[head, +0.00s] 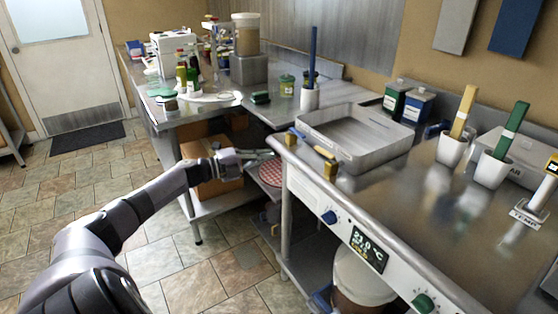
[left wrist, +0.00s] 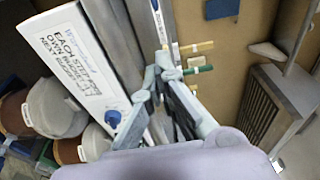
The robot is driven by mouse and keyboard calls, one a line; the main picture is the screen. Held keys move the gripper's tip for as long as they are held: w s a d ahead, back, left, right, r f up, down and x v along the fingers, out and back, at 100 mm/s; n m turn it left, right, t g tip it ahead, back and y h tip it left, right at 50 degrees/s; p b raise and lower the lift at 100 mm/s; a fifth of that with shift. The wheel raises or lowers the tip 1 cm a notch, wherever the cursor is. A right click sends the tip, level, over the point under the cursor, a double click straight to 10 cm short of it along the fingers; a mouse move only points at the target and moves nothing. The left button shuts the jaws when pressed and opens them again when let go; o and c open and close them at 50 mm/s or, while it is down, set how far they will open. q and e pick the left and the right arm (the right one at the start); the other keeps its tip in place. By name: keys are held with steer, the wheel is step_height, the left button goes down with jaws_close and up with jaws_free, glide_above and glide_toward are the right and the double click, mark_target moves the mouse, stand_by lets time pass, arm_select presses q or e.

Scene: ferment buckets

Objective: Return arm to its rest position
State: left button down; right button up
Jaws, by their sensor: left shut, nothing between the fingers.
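My left arm reaches in from the lower left of the head view. My left gripper (head: 262,154) is at the near left corner of the steel counter (head: 470,225), beside its front edge. Its fingers are together with nothing between them. In the left wrist view, the left gripper (left wrist: 162,72) shows with its fingers closed together, beside the white front panel (left wrist: 85,65) with printed text. My right gripper is not in view.
A steel tray (head: 345,155) sits on the counter. A cardboard box (head: 208,185) is on the lower shelf behind my gripper. A bucket (head: 358,280) stands under the counter. Lidded buckets (left wrist: 58,108) show in the wrist view. The tiled floor (head: 170,245) is clear.

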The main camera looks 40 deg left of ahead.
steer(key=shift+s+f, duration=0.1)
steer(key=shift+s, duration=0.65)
